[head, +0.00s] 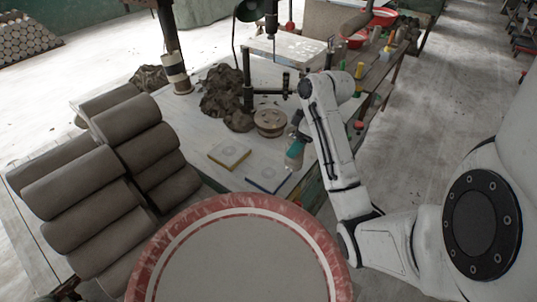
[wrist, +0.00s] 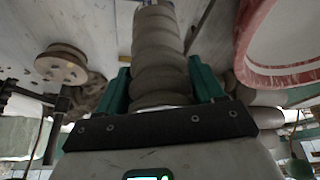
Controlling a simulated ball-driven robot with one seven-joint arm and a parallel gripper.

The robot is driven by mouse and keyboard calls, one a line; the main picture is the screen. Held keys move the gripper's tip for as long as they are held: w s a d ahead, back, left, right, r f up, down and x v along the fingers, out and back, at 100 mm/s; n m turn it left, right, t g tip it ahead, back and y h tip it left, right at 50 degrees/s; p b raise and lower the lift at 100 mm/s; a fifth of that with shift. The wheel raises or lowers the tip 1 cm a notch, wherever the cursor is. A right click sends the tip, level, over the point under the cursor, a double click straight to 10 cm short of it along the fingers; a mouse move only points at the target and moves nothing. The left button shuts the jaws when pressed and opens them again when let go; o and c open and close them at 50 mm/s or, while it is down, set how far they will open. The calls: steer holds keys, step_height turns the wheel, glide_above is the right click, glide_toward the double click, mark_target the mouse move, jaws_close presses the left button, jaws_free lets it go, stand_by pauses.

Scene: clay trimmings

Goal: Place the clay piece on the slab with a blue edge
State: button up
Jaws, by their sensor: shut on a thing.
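In the wrist view my gripper (wrist: 160,88) is shut on the clay piece (wrist: 157,62), a grey, ridged column between its two green fingers. In the head view the slab with a blue edge (head: 268,178) lies flat on the table, pale on top with a small round mark. My gripper (head: 294,155) shows there as a small teal and white shape, just above and right of that slab in the picture. I cannot make out the clay piece in the head view. The blue-edged slab does not show clearly in the wrist view.
A slab with a yellow edge (head: 229,154) lies left of the blue-edged one. A round wooden wheel (head: 270,122) and dark clay lumps (head: 222,90) are behind. Large clay rolls (head: 125,180) are stacked at left. A red-rimmed disc (head: 165,240) fills the front.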

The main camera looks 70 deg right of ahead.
steer(key=w+d+f+b, duration=0.2)
steer(key=w+d+f, duration=0.1)
steer(key=w+f, duration=0.7)
steer(key=shift+f+b, duration=0.4)
steer(key=shift+f, duration=0.25)
steer(key=shift+f, duration=0.1)
steer(key=o, duration=1.5)
steer(key=shift+f, duration=0.1)
steer(key=shift+s, duration=0.1)
steer(key=v, duration=1.2)
steer(key=shift+d+b, duration=0.1)
steer(key=shift+b, duration=0.3)
